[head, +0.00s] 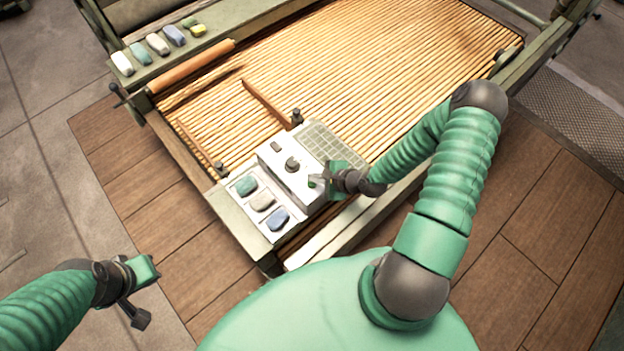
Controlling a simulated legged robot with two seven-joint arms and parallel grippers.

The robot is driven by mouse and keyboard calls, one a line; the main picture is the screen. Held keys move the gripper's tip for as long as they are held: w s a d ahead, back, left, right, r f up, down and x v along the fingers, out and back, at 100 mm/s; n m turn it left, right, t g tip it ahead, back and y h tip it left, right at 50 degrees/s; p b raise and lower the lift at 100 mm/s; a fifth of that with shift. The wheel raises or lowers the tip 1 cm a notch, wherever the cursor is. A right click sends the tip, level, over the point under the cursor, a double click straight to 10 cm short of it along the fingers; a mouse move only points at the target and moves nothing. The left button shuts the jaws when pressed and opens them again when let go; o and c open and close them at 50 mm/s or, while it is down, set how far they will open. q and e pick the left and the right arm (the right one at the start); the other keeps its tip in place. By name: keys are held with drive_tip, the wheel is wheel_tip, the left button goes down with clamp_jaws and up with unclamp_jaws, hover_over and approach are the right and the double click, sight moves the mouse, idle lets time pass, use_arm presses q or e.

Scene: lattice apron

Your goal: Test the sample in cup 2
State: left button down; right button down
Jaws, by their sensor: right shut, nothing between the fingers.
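A pale tester box (290,172) sits at the front left corner of the slatted bed, with a dark round knob, a small dark button and a greenish grid panel (327,143) beside it. No cup numbers are legible. My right gripper (320,182) is shut and empty at the right end of the box; I cannot tell whether it touches. My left gripper (143,292) is open and empty, low at the left, away from the box.
The slatted bed (370,50) fills the back, with a wooden roller (195,66) along its left end. Several coloured blocks (158,44) lie on the far left ledge. Thin wooden bars (266,102) stand near the box. Plank floor (125,170) lies clear at left.

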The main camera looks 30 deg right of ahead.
wheel_tip(320, 180, up, 5)
drive_tip(key=p, duration=0.5)
drive_tip(key=shift+r, duration=0.1)
idle(0.7)
